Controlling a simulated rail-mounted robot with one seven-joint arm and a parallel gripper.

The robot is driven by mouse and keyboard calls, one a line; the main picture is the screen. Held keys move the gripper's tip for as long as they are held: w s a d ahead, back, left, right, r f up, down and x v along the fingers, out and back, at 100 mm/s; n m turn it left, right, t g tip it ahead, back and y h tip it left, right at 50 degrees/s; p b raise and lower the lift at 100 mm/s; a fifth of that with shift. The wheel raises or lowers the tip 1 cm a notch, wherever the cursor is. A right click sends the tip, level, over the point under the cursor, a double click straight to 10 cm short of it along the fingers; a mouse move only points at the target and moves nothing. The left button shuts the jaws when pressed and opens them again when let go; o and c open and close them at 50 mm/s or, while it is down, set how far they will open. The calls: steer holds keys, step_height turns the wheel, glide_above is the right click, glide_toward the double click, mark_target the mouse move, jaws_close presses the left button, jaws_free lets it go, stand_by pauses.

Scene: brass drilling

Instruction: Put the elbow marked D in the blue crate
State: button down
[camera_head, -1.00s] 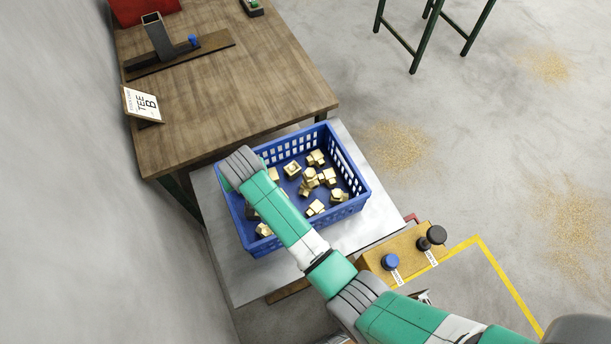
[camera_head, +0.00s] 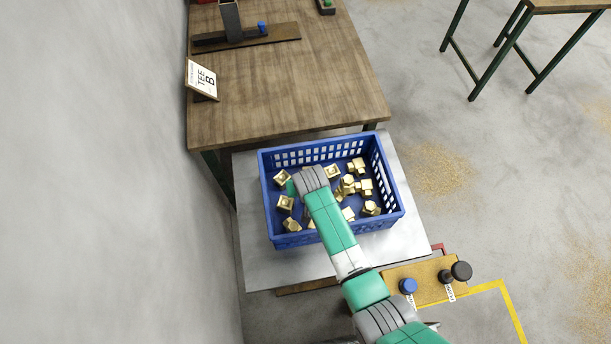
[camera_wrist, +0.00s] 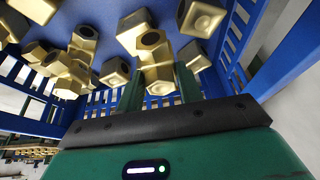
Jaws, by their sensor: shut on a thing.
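The blue crate (camera_head: 268,208) stands on a pale metal surface and holds several loose brass fittings (camera_head: 358,166). My gripper (camera_wrist: 158,84) is over the crate's interior, in the back left part of the crate in the head view. In the wrist view, its two green fingers are shut on a brass fitting (camera_wrist: 153,58) with an open hexagonal end. No letter D can be read on it or on the other fittings. In the head view, my wrist hides most of the gripper and the held piece.
A wooden table (camera_head: 290,95) behind the crate bears a card (camera_head: 201,79) reading TEE B. A box with blue and black knobs (camera_head: 409,286) stands at the front right. A wall is close on the left. Crate walls (camera_wrist: 292,48) surround the gripper.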

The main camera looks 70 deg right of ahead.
steer(key=shift+f, duration=0.9)
steer(key=shift+f, duration=0.2)
steer(key=c, duration=0.9)
jaws_free()
steer(key=p+v, duration=0.1)
steer(key=v, duration=1.1)
steer(key=shift+r+p, duration=0.2)
steer(key=shift+p, duration=0.2)
